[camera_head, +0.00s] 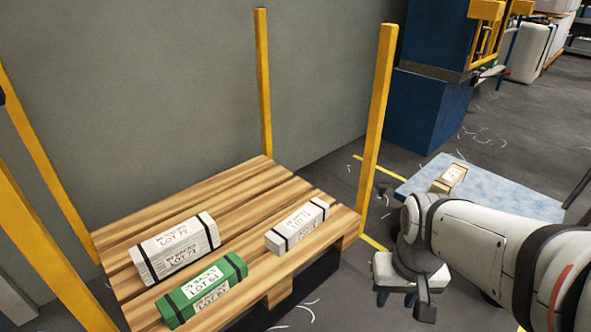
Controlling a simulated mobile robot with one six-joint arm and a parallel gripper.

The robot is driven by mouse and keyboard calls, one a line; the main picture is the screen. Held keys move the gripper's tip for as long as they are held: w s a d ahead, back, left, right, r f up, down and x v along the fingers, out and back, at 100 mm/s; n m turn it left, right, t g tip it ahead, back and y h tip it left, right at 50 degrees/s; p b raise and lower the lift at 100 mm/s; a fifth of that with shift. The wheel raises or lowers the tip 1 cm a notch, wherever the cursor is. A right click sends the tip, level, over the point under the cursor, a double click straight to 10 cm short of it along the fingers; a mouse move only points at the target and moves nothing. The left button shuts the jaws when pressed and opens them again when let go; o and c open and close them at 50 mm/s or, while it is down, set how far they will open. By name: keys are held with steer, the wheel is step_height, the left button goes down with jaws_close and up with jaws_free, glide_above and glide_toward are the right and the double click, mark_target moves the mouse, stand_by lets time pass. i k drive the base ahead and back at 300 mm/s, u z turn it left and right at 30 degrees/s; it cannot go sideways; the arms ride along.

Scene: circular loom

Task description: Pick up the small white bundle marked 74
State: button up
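A small white bundle (297,226) with two dark straps lies on the right part of a wooden pallet (240,196). Its label is too small to read surely. A larger white bundle (175,248), whose label seems to read LOT 73 or 79, lies to its left. A green bundle (202,290) marked LOT 64 lies at the front. My gripper (408,300) hangs pointing down, right of the pallet and apart from the small white bundle. Nothing is seen in it, but its finger gap is not clear.
Yellow posts (375,125) rise at the pallet's corners, one between the pallet and a blue table (415,180). A tan bundle (449,178) lies on that table. A grey wall (160,90) stands behind. The pallet's back half is bare.

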mark_target(282, 238)
steer(key=u, duration=5.7)
steer(key=k, duration=0.95)
steer(key=z, duration=5.8)
